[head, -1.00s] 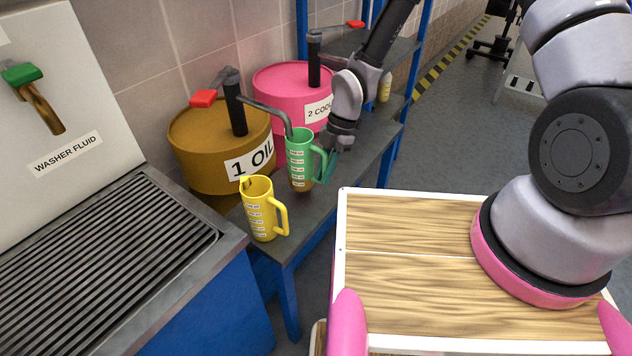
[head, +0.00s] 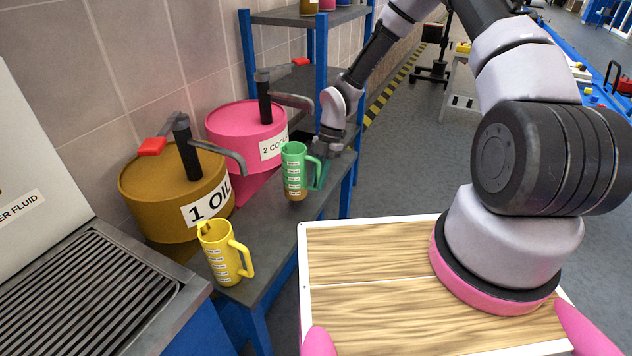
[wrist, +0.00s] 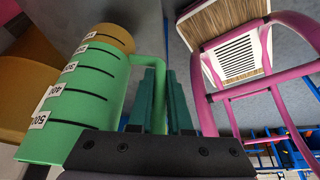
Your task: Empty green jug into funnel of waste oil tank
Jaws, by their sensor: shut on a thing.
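The green jug (head: 294,172) stands upright, with white labels and a brownish lower part, above or on the grey bench in front of the pink drum. My gripper (head: 322,172) is at its right side, shut on the jug's handle. In the wrist view the green jug (wrist: 85,100) fills the left, and the gripper's green fingers (wrist: 165,100) close around its handle. Whether the jug's base touches the bench is unclear. The waste oil tank and its funnel are not seen in either view.
A yellow jug (head: 225,253) stands on the bench (head: 262,235) before the brown oil drum (head: 165,215). The pink coolant drum (head: 235,130) is behind the green jug. Drum pumps (head: 188,148) reach over the bench. A blue-framed shelf (head: 322,60) stands behind.

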